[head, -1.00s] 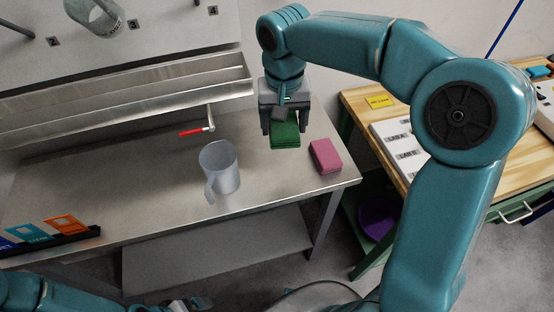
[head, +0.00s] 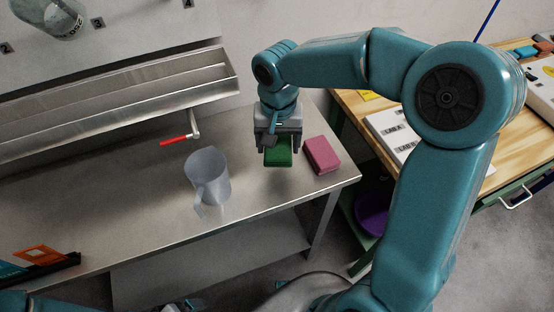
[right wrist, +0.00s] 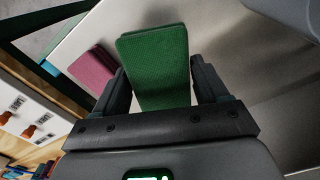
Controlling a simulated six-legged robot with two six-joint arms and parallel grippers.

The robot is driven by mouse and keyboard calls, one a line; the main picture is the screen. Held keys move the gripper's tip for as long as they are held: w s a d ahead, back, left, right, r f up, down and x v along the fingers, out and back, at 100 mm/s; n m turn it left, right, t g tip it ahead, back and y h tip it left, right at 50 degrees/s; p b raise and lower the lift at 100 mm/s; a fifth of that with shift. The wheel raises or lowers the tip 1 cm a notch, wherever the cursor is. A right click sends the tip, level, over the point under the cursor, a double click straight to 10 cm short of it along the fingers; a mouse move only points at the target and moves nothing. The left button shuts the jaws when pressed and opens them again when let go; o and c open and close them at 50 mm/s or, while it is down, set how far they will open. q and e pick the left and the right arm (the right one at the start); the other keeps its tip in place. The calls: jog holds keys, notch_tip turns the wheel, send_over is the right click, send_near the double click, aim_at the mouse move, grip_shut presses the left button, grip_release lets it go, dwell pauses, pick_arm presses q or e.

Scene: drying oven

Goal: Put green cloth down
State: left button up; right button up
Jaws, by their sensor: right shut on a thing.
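The green cloth (head: 278,156) is a folded block held between the fingers of my right gripper (head: 278,146). In the right wrist view the green cloth (right wrist: 156,62) sits between the two dark fingers (right wrist: 158,92). My right gripper is shut on it over the right part of the steel table (head: 250,185). I cannot tell whether the cloth touches the table top. The pink cloth (head: 322,155) lies on the table just right of the gripper, and it also shows in the right wrist view (right wrist: 93,69). My left gripper cannot be made out at the bottom edge.
A clear jug (head: 208,178) stands on the table left of the gripper. A metal trough (head: 130,95) runs along the back wall. A wooden bench (head: 490,165) stands at the right. Bare table lies in front of the cloths.

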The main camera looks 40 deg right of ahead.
aim_at(280, 152)
jog(key=shift+f, duration=0.95)
jog(key=shift+s+f, duration=0.3)
jog(key=shift+f, duration=0.3)
jog(key=f, duration=0.4)
jog(key=shift+w, duration=0.3)
jog(key=shift+s+r, duration=0.1)
jog(key=shift+s, duration=0.1)
jog(key=o, duration=1)
jog(key=shift+w+f+b, duration=0.15)
jog(key=shift+f+b, duration=0.05)
jog(key=shift+b, duration=0.1)
jog(key=shift+r, duration=0.1)
